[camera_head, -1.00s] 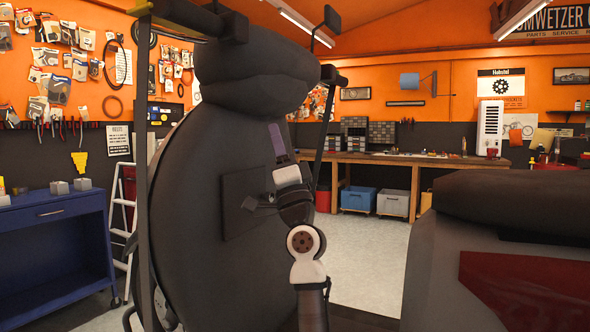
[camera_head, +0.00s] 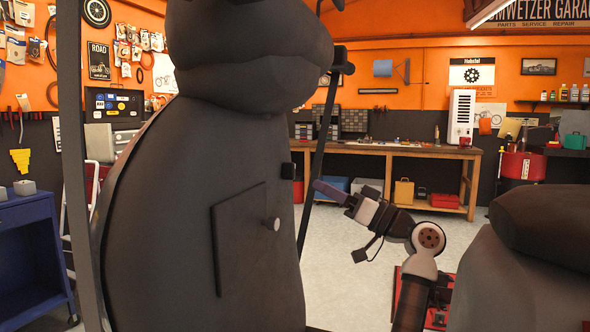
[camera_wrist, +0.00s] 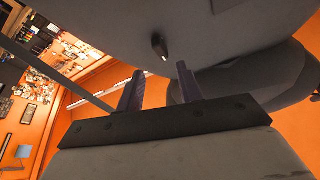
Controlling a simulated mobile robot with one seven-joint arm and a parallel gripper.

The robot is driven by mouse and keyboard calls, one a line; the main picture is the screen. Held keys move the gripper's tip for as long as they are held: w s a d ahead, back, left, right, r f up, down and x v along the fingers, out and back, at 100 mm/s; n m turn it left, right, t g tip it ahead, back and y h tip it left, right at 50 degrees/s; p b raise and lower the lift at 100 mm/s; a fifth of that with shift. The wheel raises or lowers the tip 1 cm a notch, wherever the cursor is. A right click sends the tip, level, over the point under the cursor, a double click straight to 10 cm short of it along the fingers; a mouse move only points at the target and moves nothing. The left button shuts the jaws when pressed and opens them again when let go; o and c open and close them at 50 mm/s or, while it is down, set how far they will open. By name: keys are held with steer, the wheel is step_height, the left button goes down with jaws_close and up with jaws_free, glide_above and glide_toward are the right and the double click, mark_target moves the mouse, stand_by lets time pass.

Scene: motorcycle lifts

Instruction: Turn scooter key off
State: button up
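The scooter's large dark grey front body (camera_head: 190,190) fills the left of the head view. A small black key piece (camera_head: 288,171) sticks out from its right side, below the bulging upper part. My gripper (camera_head: 318,185), with purple-grey fingers, is just right of the key and points left towards it, with a small gap. In the wrist view the two fingers of my gripper (camera_wrist: 158,70) are apart with nothing between them. The key (camera_wrist: 158,46) shows there slightly beyond the fingertips, roughly in line with the gap. Its exact turn angle is too small to tell.
A square panel (camera_head: 240,237) with a light round knob (camera_head: 273,224) sits lower on the scooter body. A dark padded seat-like shape (camera_head: 545,235) stands at the right. A wooden workbench (camera_head: 400,150) is at the back, with open floor before it.

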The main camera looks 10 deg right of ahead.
mark_target(295, 172)
steer(key=shift+p+x, duration=0.85)
steer(key=shift+x, duration=2.75)
steer(key=shift+c, duration=0.2)
